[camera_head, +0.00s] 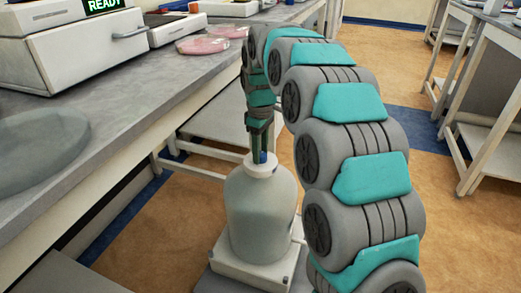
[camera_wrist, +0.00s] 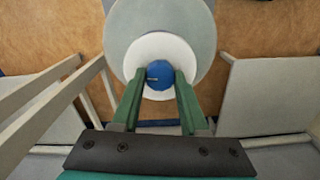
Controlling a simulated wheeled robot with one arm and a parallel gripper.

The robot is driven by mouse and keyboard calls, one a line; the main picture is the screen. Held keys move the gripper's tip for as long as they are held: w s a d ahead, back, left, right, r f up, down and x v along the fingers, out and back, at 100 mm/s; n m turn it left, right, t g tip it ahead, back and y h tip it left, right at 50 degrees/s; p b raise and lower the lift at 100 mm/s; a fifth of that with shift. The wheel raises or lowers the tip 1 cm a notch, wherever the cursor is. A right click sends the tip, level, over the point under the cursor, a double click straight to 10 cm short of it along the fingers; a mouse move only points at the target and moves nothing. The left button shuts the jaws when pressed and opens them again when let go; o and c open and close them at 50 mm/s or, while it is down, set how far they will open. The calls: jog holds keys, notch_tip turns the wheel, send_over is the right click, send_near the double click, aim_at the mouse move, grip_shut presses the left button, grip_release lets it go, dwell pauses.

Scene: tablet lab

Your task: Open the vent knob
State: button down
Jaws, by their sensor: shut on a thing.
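The vent knob is a small blue round knob (camera_wrist: 159,75) on the white cap (camera_wrist: 150,47) of a translucent grey-white vessel (camera_head: 260,215). The knob shows as a bit of blue in the head view (camera_head: 262,157). My gripper (camera_wrist: 160,78) points down from above, with its two green fingers on either side of the knob, shut on it. In the head view my gripper (camera_head: 261,155) is at the top of the vessel. The vessel stands upright on a white base. A small dark mark shows on the knob's top.
A grey bench (camera_head: 130,105) runs along the left, with a white READY machine (camera_head: 75,45) and pink dishes (camera_head: 202,46) on it. A white-framed table (camera_head: 490,90) stands at the right.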

jog(key=shift+n, duration=0.9)
jog(key=shift+c, duration=2.1)
grip_release()
notch_tip(320, 180, up, 7)
jog(key=shift+f, duration=0.2)
jog(key=shift+r, duration=0.6)
jog(key=shift+s, duration=0.1)
